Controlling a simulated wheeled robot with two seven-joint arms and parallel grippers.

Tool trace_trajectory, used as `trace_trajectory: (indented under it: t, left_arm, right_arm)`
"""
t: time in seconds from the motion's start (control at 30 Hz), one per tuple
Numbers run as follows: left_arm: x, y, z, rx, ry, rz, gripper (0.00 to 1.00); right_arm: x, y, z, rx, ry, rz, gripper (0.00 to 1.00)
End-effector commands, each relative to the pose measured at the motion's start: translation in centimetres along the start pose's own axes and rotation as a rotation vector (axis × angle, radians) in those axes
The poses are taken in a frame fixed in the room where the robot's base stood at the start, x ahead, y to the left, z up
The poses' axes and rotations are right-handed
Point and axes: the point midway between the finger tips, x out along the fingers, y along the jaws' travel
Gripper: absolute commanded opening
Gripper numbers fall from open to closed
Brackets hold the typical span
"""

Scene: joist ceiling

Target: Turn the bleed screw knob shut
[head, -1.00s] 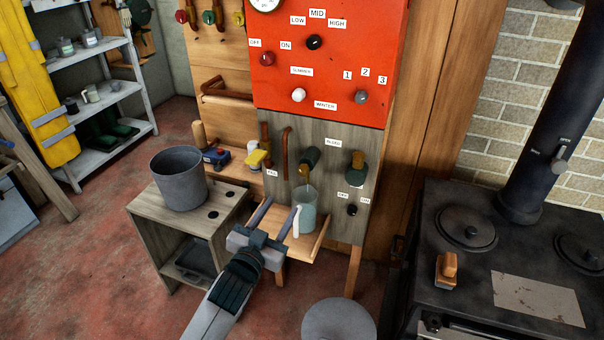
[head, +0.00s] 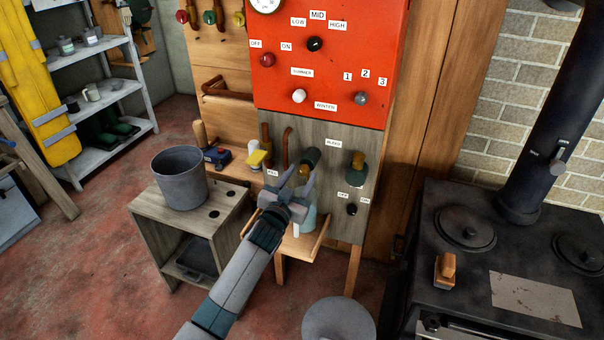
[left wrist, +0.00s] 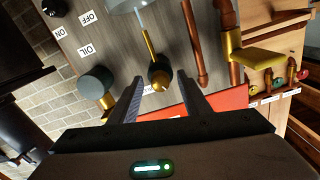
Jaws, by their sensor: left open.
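The bleed screw knob (head: 311,156) is a dark green, round knob with a brass stem, on the grey wooden panel under the red board. A small label, apparently BLEED, is at its upper right. In the left wrist view the dark knob (left wrist: 160,79) and its brass pipe lie between the fingertips, with no contact that I can make out. My left gripper (head: 301,172) is open just in front of and below it; its open fingers also show in the left wrist view (left wrist: 160,88). The right gripper is out of view.
A pale jug (head: 308,217) stands below on a wooden shelf, partly hidden by my gripper. A second green knob (head: 357,166) and a black OFF/ON knob (head: 351,209) are to the right. A copper pipe (head: 285,148) is close on the left. A bucket (head: 180,177) stands further left.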

Motion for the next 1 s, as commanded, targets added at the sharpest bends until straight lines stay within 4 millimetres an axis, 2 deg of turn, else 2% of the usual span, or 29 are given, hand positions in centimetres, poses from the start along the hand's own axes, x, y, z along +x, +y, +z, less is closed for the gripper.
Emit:
trace_trajectory:
  t: [0.2, 0.57, 0.73, 1.0]
  left_arm:
    - [1.4, 0.0, 0.0, 0.0, -0.001, 0.0, 0.43]
    - [1.6, 0.0, 0.0, 0.0, 0.0, 0.0, 0.43]
    - [1.6, 0.0, 0.0, 0.0, 0.0, 0.0, 0.03]
    - [1.6, 0.0, 0.0, 0.062, -0.001, 0.0, 0.02]
  right_arm:
    - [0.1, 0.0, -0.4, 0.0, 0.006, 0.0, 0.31]
    - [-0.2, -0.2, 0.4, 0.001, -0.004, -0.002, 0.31]
    - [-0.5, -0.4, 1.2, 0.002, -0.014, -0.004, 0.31]
    - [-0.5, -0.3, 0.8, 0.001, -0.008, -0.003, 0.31]
